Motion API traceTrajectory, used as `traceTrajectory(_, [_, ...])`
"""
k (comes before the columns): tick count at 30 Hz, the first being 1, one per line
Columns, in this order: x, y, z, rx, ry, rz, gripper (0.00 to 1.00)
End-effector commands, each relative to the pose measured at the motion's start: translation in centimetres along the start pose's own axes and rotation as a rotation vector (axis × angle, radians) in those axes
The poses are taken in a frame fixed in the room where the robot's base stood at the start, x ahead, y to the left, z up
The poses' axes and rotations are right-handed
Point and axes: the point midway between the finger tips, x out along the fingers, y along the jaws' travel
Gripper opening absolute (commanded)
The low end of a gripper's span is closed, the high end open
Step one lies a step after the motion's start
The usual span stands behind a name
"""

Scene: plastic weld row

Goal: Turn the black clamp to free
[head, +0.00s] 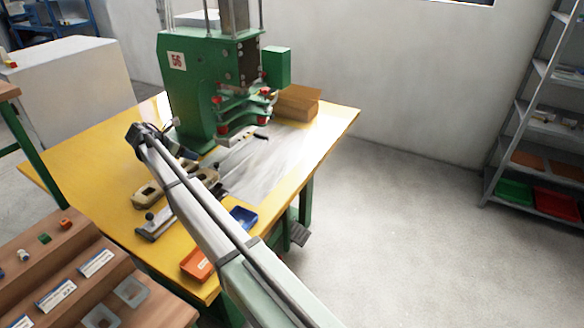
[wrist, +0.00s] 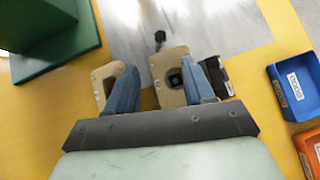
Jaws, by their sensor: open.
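My gripper (wrist: 168,68) is open, with its two blue fingers apart and pointing down toward the bench. A tan block with a dark square opening (wrist: 172,75) shows between and behind the fingers. A black part (wrist: 216,74), possibly the black clamp, lies just right of the right finger, partly hidden by it. A black knob (wrist: 160,38) stands on the metal plate beyond the fingers. In the head view my arm hides part of this area. I cannot tell the clamp's position, or whether the fingers touch anything.
A green press (head: 190,90) stands at the back of the yellow bench (head: 90,165). A second tan block (wrist: 103,88) is by the left finger. A blue tray (wrist: 292,88) and an orange tray (wrist: 308,145) lie at right. A metal piece with a black knob (head: 155,226) sits at front left.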

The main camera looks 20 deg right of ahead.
Motion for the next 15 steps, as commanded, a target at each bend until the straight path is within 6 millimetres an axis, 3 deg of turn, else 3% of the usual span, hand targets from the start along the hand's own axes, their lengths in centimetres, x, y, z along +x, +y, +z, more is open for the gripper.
traceTrajectory(15, [6.5, -4.1, 3.4, 0.133, -0.007, -0.060, 0.53])
